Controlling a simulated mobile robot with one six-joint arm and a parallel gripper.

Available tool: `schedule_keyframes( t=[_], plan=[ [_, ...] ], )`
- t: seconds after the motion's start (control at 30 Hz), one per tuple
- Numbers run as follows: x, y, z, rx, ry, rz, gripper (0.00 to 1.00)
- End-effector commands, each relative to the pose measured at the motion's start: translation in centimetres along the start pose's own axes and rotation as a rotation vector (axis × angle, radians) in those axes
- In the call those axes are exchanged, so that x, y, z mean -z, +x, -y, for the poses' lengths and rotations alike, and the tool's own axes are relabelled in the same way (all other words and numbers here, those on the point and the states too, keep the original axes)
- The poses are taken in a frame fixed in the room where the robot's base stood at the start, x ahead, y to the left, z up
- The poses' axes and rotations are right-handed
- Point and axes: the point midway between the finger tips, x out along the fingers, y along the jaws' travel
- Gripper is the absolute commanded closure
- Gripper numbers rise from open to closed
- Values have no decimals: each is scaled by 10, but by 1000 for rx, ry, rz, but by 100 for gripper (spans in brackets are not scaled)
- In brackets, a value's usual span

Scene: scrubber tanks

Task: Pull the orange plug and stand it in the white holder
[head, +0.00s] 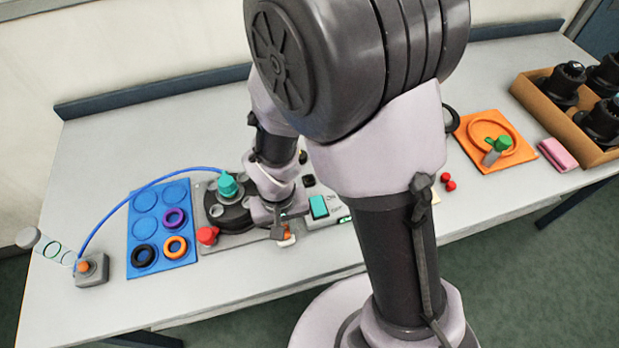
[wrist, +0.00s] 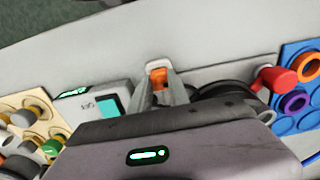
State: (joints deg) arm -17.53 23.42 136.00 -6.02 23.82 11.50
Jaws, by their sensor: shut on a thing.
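The orange plug (wrist: 160,79) sits between the two grey fingers of my gripper (wrist: 161,86) in the wrist view. My gripper (head: 281,224) is shut on it, low at the front edge of the grey plate. In the head view a bit of the plug (head: 287,234) shows below the fingers. The white holder (wrist: 157,64) is right at the plug, with its white rim showing just beyond it; it also shows in the head view (head: 287,243). The fingers hide much of both, and I cannot tell how deep the plug sits in the holder.
A red knob (head: 207,235) and a black round part with a teal cap (head: 228,186) are left of my gripper. A teal-switched box (head: 319,206) is close on the right. A blue ring mat (head: 147,255) and a grey box with an orange top (head: 92,270) lie farther left.

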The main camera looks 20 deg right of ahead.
Motion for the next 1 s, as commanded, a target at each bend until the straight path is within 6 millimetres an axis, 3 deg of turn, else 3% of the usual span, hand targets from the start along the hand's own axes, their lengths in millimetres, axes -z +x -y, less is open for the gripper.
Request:
schedule_keyframes(
  t=[0.13,0.43,0.47,0.57,0.6,0.8,0.93,1.0],
  plan=[
    [0,10,0,0,0,0,100],
    [0,9,0,0,0,1,100],
    [0,10,0,0,0,1,76],
    [0,9,0,0,0,1,57],
    [0,9,0,0,0,1,53],
    [0,9,0,0,0,0,53],
    [0,9,0,0,0,0,31],
    [0,9,0,0,0,0,31]
  ],
)
